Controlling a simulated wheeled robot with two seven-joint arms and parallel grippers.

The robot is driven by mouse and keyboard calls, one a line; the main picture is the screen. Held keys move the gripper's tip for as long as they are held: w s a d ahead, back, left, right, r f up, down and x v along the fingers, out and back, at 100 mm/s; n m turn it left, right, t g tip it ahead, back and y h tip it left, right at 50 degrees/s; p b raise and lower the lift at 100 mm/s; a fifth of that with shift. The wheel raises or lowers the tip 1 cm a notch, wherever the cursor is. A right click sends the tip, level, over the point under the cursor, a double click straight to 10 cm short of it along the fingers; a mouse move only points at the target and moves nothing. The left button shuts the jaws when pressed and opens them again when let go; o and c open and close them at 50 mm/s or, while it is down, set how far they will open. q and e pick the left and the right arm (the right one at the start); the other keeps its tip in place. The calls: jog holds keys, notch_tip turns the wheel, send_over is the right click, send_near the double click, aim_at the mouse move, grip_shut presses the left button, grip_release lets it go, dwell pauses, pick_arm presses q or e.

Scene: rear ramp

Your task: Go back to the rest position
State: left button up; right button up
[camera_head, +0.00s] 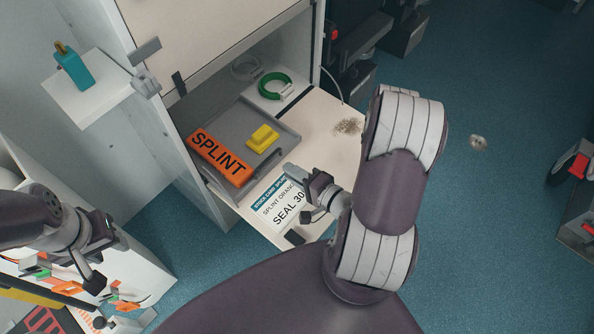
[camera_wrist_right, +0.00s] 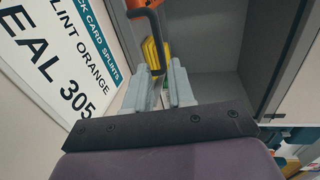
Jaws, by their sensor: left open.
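My left gripper (camera_head: 98,302) is at the lower left, above a white surface with small orange and green items; its fingers are apart. My right gripper (camera_head: 298,190) is beside the stock card (camera_head: 282,203) at the shelf's front edge. In the right wrist view my right gripper (camera_wrist_right: 162,90) shows two grey fingers with a gap and nothing clearly held between them. The orange SPLINT pack (camera_head: 219,157) lies in the grey tray (camera_head: 283,143) beside a yellow block (camera_head: 263,138). The yellow block shows partly behind the fingers in the wrist view (camera_wrist_right: 152,52).
A green ring (camera_head: 275,86) lies at the back of the cabinet shelf. A teal bottle (camera_head: 75,71) stands on a small white wall shelf (camera_head: 92,103) at upper left. Blue floor (camera_head: 480,220) is largely clear at right, with a red and grey item at the far right edge.

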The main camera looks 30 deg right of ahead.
jog(key=shift+s+d+r, duration=0.15)
jog(key=shift+s+d, duration=0.05)
jog(key=shift+s, duration=0.45)
